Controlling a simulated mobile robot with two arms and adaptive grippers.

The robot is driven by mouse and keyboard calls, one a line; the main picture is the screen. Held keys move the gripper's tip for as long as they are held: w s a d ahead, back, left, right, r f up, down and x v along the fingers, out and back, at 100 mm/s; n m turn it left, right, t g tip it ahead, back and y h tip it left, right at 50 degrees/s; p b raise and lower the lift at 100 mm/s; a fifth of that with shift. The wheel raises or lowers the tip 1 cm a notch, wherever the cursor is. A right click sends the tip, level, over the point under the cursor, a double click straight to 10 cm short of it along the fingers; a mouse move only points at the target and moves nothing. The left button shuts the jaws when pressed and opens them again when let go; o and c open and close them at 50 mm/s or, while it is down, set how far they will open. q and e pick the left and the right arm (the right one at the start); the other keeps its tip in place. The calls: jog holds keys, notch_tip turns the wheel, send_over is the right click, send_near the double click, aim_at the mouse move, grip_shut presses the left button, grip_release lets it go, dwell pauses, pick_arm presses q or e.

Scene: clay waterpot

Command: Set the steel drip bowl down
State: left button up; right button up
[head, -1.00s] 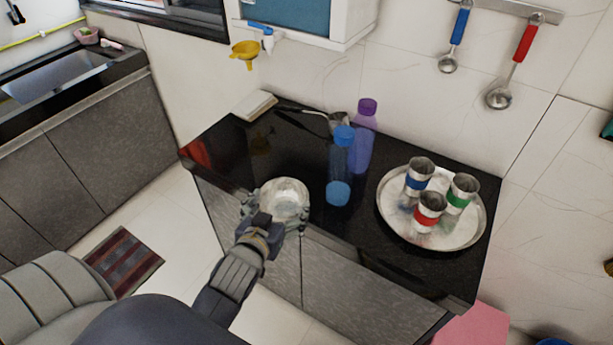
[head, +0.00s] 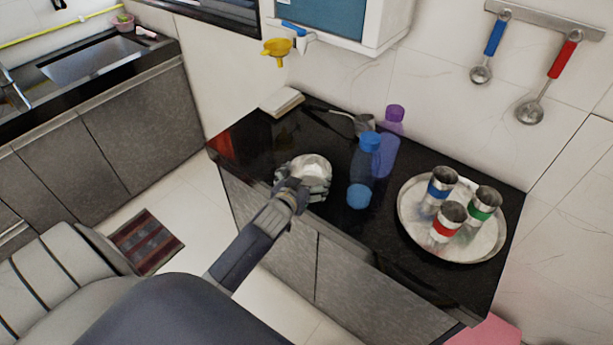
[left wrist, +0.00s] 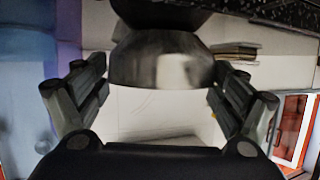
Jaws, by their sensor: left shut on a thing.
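The steel drip bowl (head: 312,166) is over the left part of the black counter (head: 330,220), left of the blue bottle. My left gripper (head: 304,180) is shut on it, reaching in from the front. In the left wrist view the shiny bowl (left wrist: 160,62) sits between the two fingers, with its upper part in shadow. I cannot tell whether its base touches the counter. My right gripper is not in view.
A blue bottle (head: 366,160) and a purple-capped bottle (head: 390,140) stand right of the bowl. A round steel tray (head: 412,232) holds three banded cups. A yellow funnel (head: 277,50) is at the wall unit's tap. A pale block (head: 281,101) lies at the back left.

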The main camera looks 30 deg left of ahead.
pick_arm(q)
jog(key=shift+f, duration=0.15)
jog(key=o, duration=1.3)
jog(key=shift+r, duration=0.2)
jog(key=shift+s+d, duration=0.1)
jog(key=shift+s, duration=0.3)
jog(key=v, duration=1.1)
jog(key=shift+b, duration=0.35)
jog(key=shift+r, duration=0.1)
